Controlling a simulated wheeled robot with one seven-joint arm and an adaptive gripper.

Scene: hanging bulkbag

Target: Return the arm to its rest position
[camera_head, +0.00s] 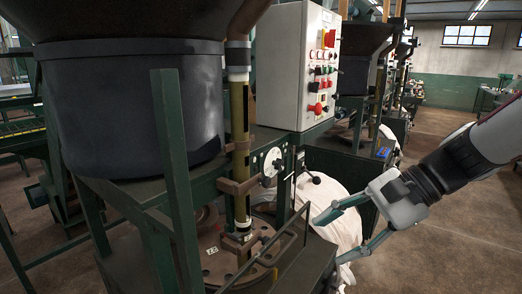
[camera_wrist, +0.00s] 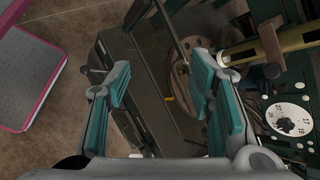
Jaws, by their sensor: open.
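My gripper (camera_head: 328,238) is at the right in the head view, at the end of my arm, which reaches in from the right edge. Its teal fingers are spread apart with nothing between them. In the wrist view the open fingers (camera_wrist: 158,98) point away over the machine's dark frame. In the head view the gripper is beside the front right of the green machine frame (camera_head: 178,190). A white bag (camera_head: 335,180) hangs behind the fingers, and they partly cover it. I cannot tell the exact gap between the fingers and the bag.
A control box (camera_head: 290,65) with red and green buttons stands above the frame. A round dial (camera_head: 272,162) also shows in the wrist view (camera_wrist: 288,117). A dark drum (camera_head: 135,105) fills the left. A pink-edged platform (camera_wrist: 28,75) lies left in the wrist view. Floor (camera_head: 440,250) is clear at right.

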